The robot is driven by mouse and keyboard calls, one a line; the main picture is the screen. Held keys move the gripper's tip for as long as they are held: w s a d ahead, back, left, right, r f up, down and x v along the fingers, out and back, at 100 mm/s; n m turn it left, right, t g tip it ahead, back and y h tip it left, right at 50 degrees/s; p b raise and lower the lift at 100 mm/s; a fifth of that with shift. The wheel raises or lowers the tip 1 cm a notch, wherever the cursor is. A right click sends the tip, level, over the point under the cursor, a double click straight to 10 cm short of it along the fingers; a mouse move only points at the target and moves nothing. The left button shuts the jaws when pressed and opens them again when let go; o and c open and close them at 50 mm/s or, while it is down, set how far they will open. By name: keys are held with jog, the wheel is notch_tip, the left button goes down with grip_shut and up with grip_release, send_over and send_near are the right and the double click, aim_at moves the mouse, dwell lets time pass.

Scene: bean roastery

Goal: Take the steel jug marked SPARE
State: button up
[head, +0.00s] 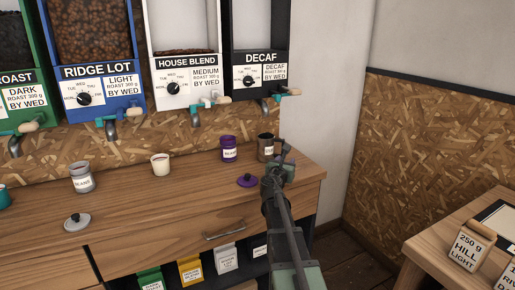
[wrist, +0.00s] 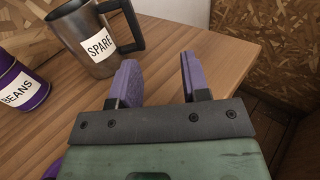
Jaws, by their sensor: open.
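The steel jug (wrist: 77,42) with a white SPARE label and a dark handle stands upright on the wooden counter, at the top left of the wrist view. In the head view the jug (head: 262,148) is near the counter's right end, partly hidden by my arm. My gripper (wrist: 158,70) is open, with two purple fingers and nothing between them. The fingers are to the right of the jug's body, near its handle in the picture. I cannot tell whether a finger touches the handle. In the head view my gripper (head: 281,160) is small and beside the jug.
A purple BEANS canister (head: 229,149) stands just left of the jug, with a purple lid (head: 247,180) in front. Dispensers hang above. The counter's right end (head: 313,172) is clear.

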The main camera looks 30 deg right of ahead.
aim_at(271, 148)
jog(key=shift+w+a+n+t+y, duration=0.3)
jog(key=shift+w+a+n+t, duration=0.1)
jog(key=shift+a, duration=0.15)
jog(key=shift+w+a+n+t+y, duration=0.3)
jog(key=shift+a+n+t, duration=0.1)
jog(key=shift+a, duration=0.1)
jog(key=x, duration=0.5)
jog(key=shift+w+d, duration=0.15)
jog(key=shift+d, duration=0.25)
jog(key=x, duration=0.5)
jog(key=shift+w+f, duration=0.1)
jog(key=shift+w, duration=0.15)
jog(key=shift+s+a, duration=0.1)
jog(key=shift+a, duration=0.05)
grip_shut()
